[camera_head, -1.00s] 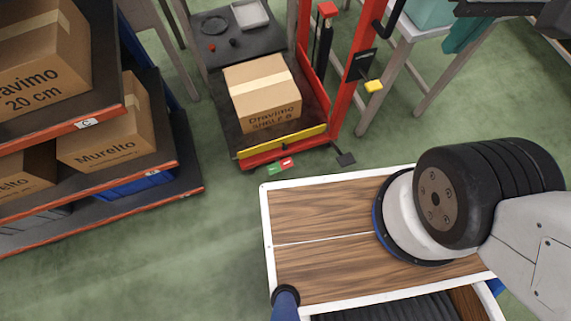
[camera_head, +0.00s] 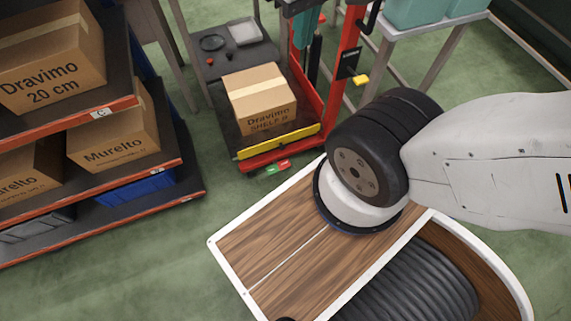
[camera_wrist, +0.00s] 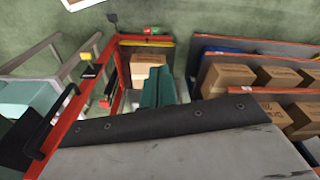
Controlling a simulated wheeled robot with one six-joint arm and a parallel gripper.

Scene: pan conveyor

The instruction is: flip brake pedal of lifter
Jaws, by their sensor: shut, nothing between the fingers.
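The lifter (camera_head: 352,45) has a red frame, with a yellow bar (camera_head: 279,141) along its front. A small pedal (camera_head: 277,168), part green and part red, sticks out low at the lifter's front. It also shows at the top of the wrist view (camera_wrist: 155,30). My gripper (camera_head: 303,38) has teal fingers and hangs over the lifter at the top of the head view. In the wrist view the fingers (camera_wrist: 158,100) are together and empty, in front of the lifter's box and well apart from the pedal.
A cardboard box (camera_head: 262,100) sits on the lifter's platform. A shelf rack (camera_head: 100,185) with boxes stands to the left. A table (camera_head: 425,32) with teal bins is at the right. Green floor is clear between rack and lifter front.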

